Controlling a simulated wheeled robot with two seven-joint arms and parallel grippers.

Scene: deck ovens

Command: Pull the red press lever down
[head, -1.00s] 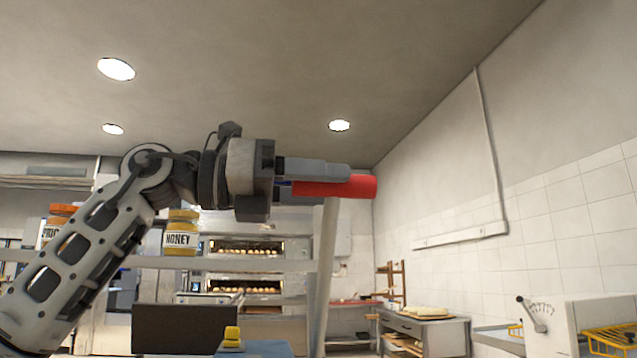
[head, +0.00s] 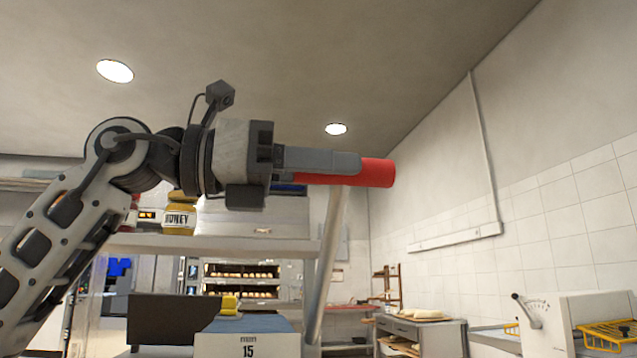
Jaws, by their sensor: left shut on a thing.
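The red press lever grip (head: 377,173) is a red cylinder lying nearly level at the top of a pale slanted bar (head: 325,255) in the middle of the head view. My left gripper (head: 345,164) comes in from the left and is shut on the red grip. Its fingers cover the left part of the grip, and the red end sticks out to the right. My right gripper is not in view.
A shelf (head: 220,244) behind my left arm holds a honey jar (head: 180,218). Below are a dark panel (head: 170,320), a yellow object (head: 229,305) and a blue-topped box marked 15 (head: 248,345). A wooden-topped cabinet (head: 425,335) and a yellow rack (head: 608,332) stand at the right.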

